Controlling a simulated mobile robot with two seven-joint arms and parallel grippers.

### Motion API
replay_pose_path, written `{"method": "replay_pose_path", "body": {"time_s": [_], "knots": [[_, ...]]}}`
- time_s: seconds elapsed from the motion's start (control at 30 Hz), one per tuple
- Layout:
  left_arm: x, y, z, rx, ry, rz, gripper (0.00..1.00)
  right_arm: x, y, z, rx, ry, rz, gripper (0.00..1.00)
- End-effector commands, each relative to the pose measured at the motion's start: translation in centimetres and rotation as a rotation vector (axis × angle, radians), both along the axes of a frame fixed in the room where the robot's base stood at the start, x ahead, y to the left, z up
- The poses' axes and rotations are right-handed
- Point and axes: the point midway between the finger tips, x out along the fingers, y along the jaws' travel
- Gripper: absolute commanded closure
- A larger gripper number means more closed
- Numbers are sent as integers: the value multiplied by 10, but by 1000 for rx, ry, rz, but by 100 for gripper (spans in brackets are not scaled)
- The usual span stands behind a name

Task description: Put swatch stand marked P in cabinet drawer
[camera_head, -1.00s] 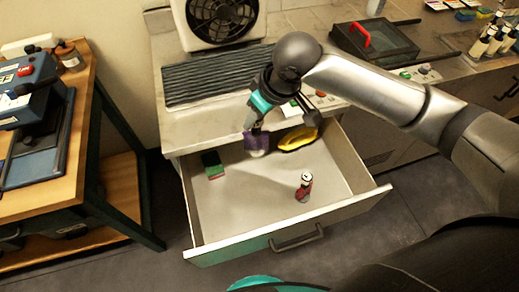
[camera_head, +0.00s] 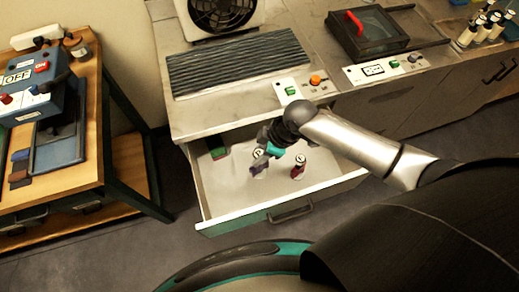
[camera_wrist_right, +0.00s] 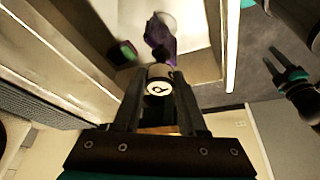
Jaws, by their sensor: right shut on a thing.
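The swatch stand marked P (camera_wrist_right: 158,87) has a round white top with a black P; the right wrist view shows it between the two fingers. My right gripper (camera_head: 258,167) is shut on it, within the outline of the open cabinet drawer (camera_head: 228,202) in the head view. There the stand's body is hard to tell from the fingers. My left gripper (camera_wrist_right: 278,60) shows only at the upper right of the wrist view, with its fingers apart and nothing between them.
The drawer holds a red stand with a white top (camera_head: 298,168), a green-and-red block (camera_head: 218,152) and a purple thing (camera_wrist_right: 160,38). The countertop (camera_head: 215,117) with a dark ribbed mat (camera_head: 235,65) lies behind the drawer. A wooden bench (camera_head: 88,165) stands at left.

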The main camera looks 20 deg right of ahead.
Motion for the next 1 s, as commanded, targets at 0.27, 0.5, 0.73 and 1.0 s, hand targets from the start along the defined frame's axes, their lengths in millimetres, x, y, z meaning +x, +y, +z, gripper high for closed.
{"method": "replay_pose_path", "body": {"time_s": [0.27,0.5,0.73,1.0], "knots": [[-1,0,-34,0,2,0,53,1,0,-31,1,-1,-1,100],[-1,0,-57,0,2,0,53,0,0,-54,1,-1,-1,100],[-1,1,-70,0,2,0,53,0,1,-76,1,0,-2,100],[-1,1,-89,0,2,0,53,1,0,-103,1,-1,-2,100]]}}
